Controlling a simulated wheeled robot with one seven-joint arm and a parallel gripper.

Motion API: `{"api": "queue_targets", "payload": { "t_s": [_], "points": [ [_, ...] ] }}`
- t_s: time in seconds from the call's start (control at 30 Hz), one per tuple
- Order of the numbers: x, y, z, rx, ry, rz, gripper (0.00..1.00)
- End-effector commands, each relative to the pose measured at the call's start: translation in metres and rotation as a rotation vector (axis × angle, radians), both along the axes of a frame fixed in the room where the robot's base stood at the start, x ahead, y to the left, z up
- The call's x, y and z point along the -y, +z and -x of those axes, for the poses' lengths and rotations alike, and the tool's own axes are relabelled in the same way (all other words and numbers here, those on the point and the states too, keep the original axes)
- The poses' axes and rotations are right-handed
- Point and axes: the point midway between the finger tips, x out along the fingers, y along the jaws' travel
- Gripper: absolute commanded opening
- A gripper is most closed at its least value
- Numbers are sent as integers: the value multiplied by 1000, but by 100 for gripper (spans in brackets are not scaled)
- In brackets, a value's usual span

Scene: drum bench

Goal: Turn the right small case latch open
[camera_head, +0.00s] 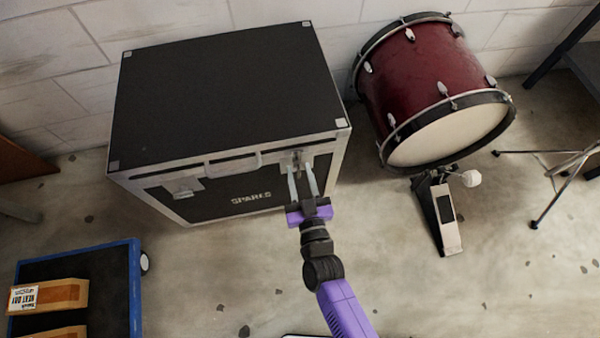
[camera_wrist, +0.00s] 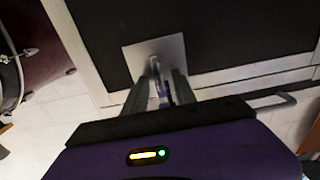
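The black case (camera_head: 225,95) with silver edges and "SPARES" on its front stands against the wall. Its right small latch (camera_head: 296,157) is at the upper right of the front face, partly hidden by my fingers. In the wrist view the latch's pale plate (camera_wrist: 172,50) shows, with a narrow metal piece standing out from it. My gripper (camera_head: 301,170) is at the latch with its two fingers apart. In the wrist view the gripper (camera_wrist: 160,88) has one finger on each side of the narrow piece. I cannot tell whether they touch it.
The left latch (camera_head: 186,188) is on the same front face. A dark red bass drum (camera_head: 425,80) and its pedal (camera_head: 440,215) stand to the right.

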Motion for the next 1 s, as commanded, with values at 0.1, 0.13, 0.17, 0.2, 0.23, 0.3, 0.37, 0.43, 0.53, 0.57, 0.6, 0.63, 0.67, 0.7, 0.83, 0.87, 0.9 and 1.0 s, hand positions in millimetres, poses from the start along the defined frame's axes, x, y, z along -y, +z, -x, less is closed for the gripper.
{"api": "queue_targets", "payload": {
  "t_s": [0.1, 0.13, 0.17, 0.2, 0.23, 0.3, 0.37, 0.43, 0.53, 0.57, 0.6, 0.63, 0.67, 0.7, 0.83, 0.87, 0.9, 1.0],
  "points": [
    [0, 0, 0, 0, 0, 0, 17],
    [0, 0, 0, 0, 0, 0, 11],
    [0, 0, 0, 0, 0, 0, 5],
    [0, 0, 0, 0, 0, 0, 0],
    [0, 0, 0, 0, 0, 0, 0],
    [0, 0, 0, 0, 0, 0, 0],
    [0, 0, 0, 0, 0, 0, 0],
    [0, 0, 0, 0, 0, -4, 0],
    [0, 0, 0, -4, 0, -18, 0],
    [0, 0, 0, -6, 0, -25, 0],
    [0, 0, 0, -10, 0, -38, 0],
    [1, 0, 0, -13, 0, -48, 0],
    [1, 0, 0, -16, 0, -61, 0],
    [1, -1, 0, -22, 0, -80, 0],
    [2, -2, 0, -46, 0, -162, 0],
    [2, -2, 0, -52, 0, -185, 0],
    [3, -2, 0, -60, 1, -217, 0],
    [4, -2, -1, -86, 0, -305, 0]
  ]
}}
